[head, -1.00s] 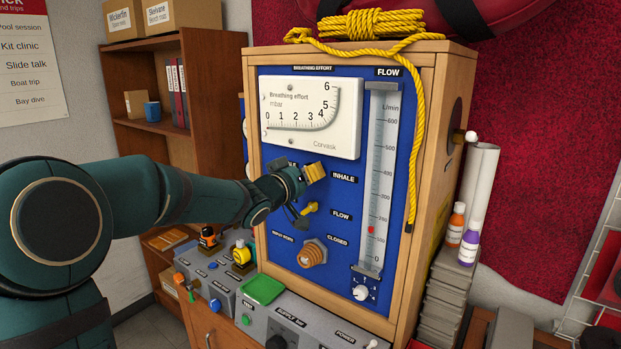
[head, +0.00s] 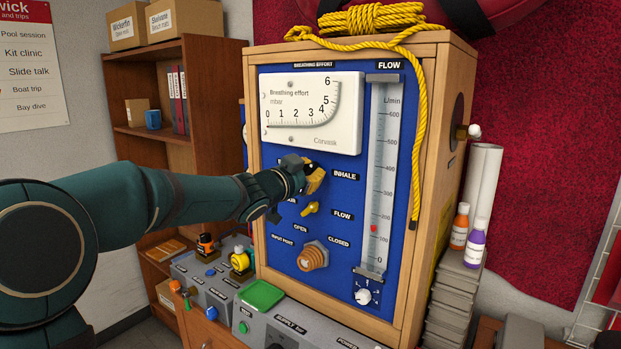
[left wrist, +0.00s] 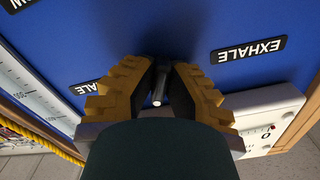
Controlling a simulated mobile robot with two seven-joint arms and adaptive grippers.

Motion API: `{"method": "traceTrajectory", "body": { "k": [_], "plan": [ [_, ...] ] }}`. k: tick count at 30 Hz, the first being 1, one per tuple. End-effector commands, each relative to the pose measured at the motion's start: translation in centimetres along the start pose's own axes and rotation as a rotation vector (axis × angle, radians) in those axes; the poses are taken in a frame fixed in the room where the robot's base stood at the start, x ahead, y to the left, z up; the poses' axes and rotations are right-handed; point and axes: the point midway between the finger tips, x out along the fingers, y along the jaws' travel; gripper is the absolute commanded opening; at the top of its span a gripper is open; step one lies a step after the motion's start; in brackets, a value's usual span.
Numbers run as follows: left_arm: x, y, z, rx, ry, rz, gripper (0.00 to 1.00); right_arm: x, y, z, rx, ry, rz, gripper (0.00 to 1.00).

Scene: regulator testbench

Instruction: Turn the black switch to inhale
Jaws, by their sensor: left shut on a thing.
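The black switch (left wrist: 161,72) shows in the left wrist view as a small dark handle with a pale end. It sits between the two yellow-backed fingers of my left gripper (left wrist: 160,82), which is shut on it. The left gripper (head: 308,182) also shows in the head view, against the blue panel (head: 283,225); it hides the switch there. The INHALE label (head: 345,175) is just right of the gripper. The EXHALE label (left wrist: 248,50) shows upside down in the left wrist view. My right gripper is in neither view.
A yellow lever (head: 311,208) is just below the gripper, with a brass port (head: 313,256) lower down. The white gauge (head: 313,110) is above, and the flow tube (head: 385,175) stands to the right. A yellow rope (head: 419,150) hangs down the cabinet's right side.

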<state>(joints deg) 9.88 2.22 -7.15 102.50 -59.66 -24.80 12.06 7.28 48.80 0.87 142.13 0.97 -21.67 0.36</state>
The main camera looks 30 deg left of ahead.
Motion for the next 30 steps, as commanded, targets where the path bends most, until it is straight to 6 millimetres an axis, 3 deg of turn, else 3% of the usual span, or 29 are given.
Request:
{"method": "traceTrajectory", "body": {
  "k": [12, 30],
  "plan": [
    [0.0, -0.1, -0.2, 0.282, 0.005, -0.002, 0.0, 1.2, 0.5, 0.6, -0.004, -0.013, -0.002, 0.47],
    [0.0, -0.1, -0.3, 0.37, 0.004, -0.002, 0.0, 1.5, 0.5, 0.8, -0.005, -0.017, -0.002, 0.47]
  ]
}}
